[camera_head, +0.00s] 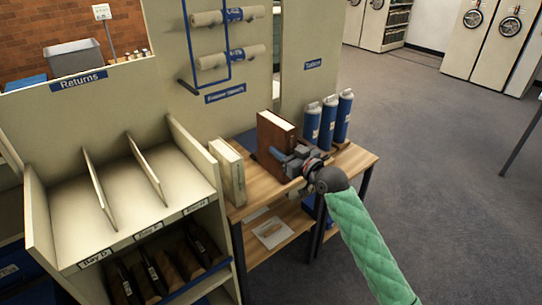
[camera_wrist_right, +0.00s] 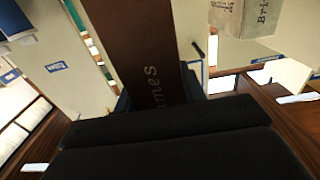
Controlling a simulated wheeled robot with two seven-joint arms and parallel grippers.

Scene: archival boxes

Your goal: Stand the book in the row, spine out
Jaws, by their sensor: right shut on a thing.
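A brown book (camera_head: 273,135) with pale pages stands upright over the wooden table in the head view. Its brown cover, with partly hidden pale lettering, fills the middle of the right wrist view (camera_wrist_right: 150,50). My right gripper (camera_head: 287,160), on the green-sleeved arm, is shut on this book from its near right side. I cannot tell whether the book's foot touches the table. Cream books (camera_head: 230,172) stand upright at the table's left end, apart from the brown book. A cream book with dark lettering also shows in the wrist view (camera_wrist_right: 245,15). My left gripper is out of view.
Blue bottles with pale caps (camera_head: 328,122) stand close behind and right of the brown book. A cream shelf unit (camera_head: 110,240) with thin dividers and labelled bays is at the left; its top bays are empty and dark items fill its lower level. The table (camera_head: 358,162) has bare wood at right.

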